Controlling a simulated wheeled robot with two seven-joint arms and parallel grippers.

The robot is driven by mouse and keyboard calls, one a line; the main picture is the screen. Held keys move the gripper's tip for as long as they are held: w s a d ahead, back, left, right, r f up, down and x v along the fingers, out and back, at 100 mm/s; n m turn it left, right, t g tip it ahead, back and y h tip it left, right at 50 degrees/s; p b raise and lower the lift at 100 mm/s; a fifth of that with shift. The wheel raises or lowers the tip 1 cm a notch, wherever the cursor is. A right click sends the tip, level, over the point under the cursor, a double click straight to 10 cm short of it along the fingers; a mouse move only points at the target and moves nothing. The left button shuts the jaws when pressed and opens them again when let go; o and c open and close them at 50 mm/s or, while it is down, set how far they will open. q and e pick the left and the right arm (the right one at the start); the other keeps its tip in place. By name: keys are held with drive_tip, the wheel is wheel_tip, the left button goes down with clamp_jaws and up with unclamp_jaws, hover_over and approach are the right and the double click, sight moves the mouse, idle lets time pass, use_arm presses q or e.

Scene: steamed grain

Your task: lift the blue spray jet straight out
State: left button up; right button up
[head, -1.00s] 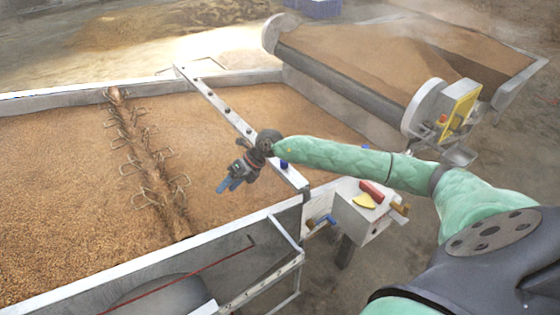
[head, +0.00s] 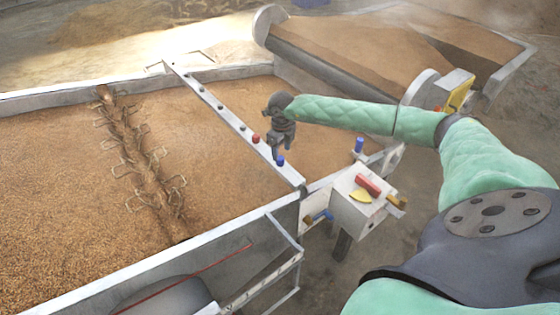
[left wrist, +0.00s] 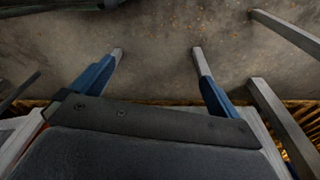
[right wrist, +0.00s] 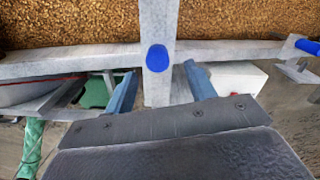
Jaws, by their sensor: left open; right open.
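The blue spray jet (head: 281,161) sits on the pale bar (head: 232,118) across the grain bed, near the bar's front end. In the right wrist view, the blue jet (right wrist: 157,58) shows as a rounded blue top between my finger tips. My right gripper (head: 277,152) points down just above and beside it in the head view. In the right wrist view, my right gripper (right wrist: 159,74) is open, with the bar running between its fingers. I cannot tell its exact height over the jet. My left gripper (left wrist: 157,52) is open and empty over bare ground, outside the head view.
A red jet (head: 256,138) and several dark ones sit farther along the bar. Another blue piece (head: 359,145) stands at the right on the trough's rim. A white box (head: 362,205) with red and yellow parts is nearby. A spiked shaft (head: 145,170) lies in the grain.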

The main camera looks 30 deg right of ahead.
sight(280, 158)
drive_tip(key=f+p, duration=0.2)
drive_tip(key=f, duration=0.1)
drive_tip(key=shift+w+a+f, duration=0.1)
drive_tip(key=shift+a+f, duration=0.05)
drive_tip(key=shift+a, duration=0.05)
use_arm(q)
wheel_tip(280, 158, down, 6)
drive_tip(key=s+a, duration=0.2)
drive_tip(key=shift+s+r+p, duration=0.15)
drive_tip(key=shift+s+p, duration=0.05)
drive_tip(key=shift+p, duration=0.1)
use_arm(e)
drive_tip(key=shift+f, duration=0.65)
use_arm(q)
drive_tip(key=shift+a, duration=0.1)
use_arm(e)
drive_tip(key=c, duration=1)
use_arm(q)
drive_tip(key=shift+s, duration=0.1)
use_arm(e)
drive_tip(key=shift+c, duration=0.2)
